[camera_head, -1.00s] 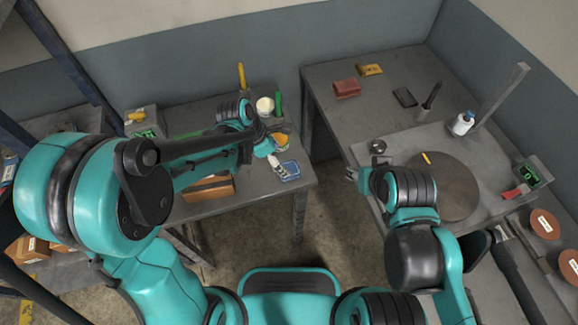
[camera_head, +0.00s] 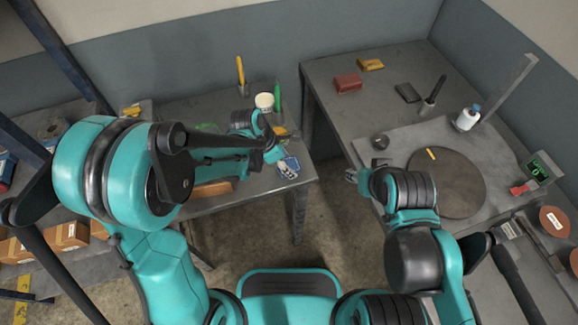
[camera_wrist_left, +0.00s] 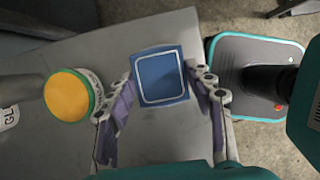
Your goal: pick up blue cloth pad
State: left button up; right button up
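The blue cloth pad (camera_head: 291,163), a square with a pale border line, lies near the right front of the left table. In the left wrist view the pad (camera_wrist_left: 160,76) shows between the fingers of my left gripper (camera_wrist_left: 160,85). The fingers are spread, one along each side of the pad; whether they touch its edges is unclear. In the head view my left gripper (camera_head: 279,154) is over the pad and partly covers it. My right gripper (camera_head: 352,176) is by the left edge of the right table, its opening too small to judge.
A yellow-topped round tin (camera_wrist_left: 66,95) stands beside the left gripper. A white cup (camera_head: 264,101) and a green bottle (camera_head: 278,96) stand behind. The right table holds a round grey disc (camera_head: 447,184) and a white bottle (camera_head: 467,119).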

pick_arm(q)
jog(key=shift+c, duration=0.2)
notch_tip(320, 180, up, 4)
jog(key=p, duration=0.2)
jog(key=shift+r+p, duration=0.25)
jog(key=shift+p, duration=0.05)
jog(key=s+d+r+p, duration=0.3)
jog(key=s+d+r, duration=0.2)
jog(key=d, duration=0.5)
jog(key=shift+s+d+r+p, duration=0.2)
jog(key=shift+r+p, duration=0.1)
jog(key=shift+r, duration=0.45)
